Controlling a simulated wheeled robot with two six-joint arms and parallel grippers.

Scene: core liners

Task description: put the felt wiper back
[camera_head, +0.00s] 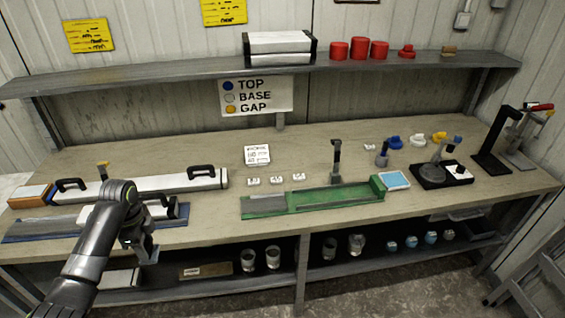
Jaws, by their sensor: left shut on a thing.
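My left gripper (146,256) comes in from the lower left and points down at the front edge of the bench, in front of the blue-edged tray (35,229). It is shut on a small greyish thing, which I take to be the felt wiper; the jaws hide most of it and its shape is unclear. The arm covers part of the tray and of a white block with a black handle in it. My right gripper is not in view.
A long white core box (180,183) with black handles lies behind the tray. A green tray (340,196) lies mid-bench beside a blue-rimmed pad (395,181). A black stand (490,160) is at right. Glasses stand on the lower shelf (215,286). Bare bench (200,150) shows behind.

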